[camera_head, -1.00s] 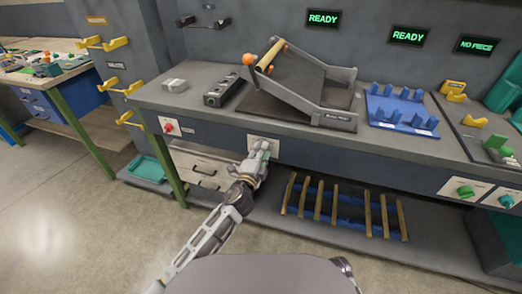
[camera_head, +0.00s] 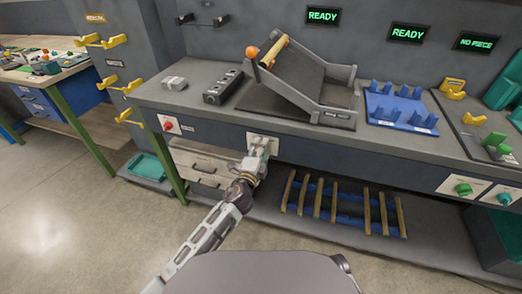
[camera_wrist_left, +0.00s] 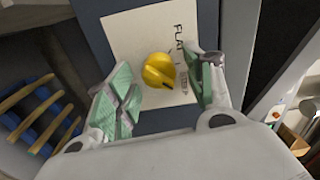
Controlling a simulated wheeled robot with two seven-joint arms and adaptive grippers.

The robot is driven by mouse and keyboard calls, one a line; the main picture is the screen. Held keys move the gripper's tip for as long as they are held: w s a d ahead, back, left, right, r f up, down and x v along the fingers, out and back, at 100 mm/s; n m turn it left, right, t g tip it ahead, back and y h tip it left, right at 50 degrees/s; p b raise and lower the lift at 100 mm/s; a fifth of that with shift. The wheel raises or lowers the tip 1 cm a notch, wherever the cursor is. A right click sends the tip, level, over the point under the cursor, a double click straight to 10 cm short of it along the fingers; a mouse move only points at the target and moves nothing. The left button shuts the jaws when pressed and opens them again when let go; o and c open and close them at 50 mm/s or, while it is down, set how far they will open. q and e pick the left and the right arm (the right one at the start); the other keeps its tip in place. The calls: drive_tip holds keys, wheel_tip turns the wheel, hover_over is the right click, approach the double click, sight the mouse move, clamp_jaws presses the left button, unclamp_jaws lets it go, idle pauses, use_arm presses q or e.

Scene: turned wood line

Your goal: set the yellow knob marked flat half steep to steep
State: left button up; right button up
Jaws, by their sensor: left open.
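The yellow knob (camera_wrist_left: 159,70) sits on a white label plate (camera_wrist_left: 122,35) in the left wrist view. The word FLAT (camera_wrist_left: 180,36) reads sideways on the plate; other lettering beside the knob is partly hidden by a finger. The knob's dark mark points to the lower right of that picture. My left gripper (camera_wrist_left: 163,87) is open, with one green-padded finger on each side of the knob; I cannot tell whether either touches it. In the head view my left gripper (camera_head: 260,148) is at the bench front, hiding the knob. My right gripper is not in view.
A red knob (camera_head: 168,126) is left on the same bench front; green knobs (camera_head: 464,189) are at the right. Above stand a tilted ramp fixture (camera_head: 300,85) and a blue rack (camera_head: 400,108). A slatted rack (camera_head: 340,208) lies below.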

use_arm(q)
drive_tip(key=shift+s, duration=0.1)
drive_tip(key=v, duration=0.7)
idle(0.6)
drive_tip(key=shift+s+a, duration=0.1)
idle(0.6)
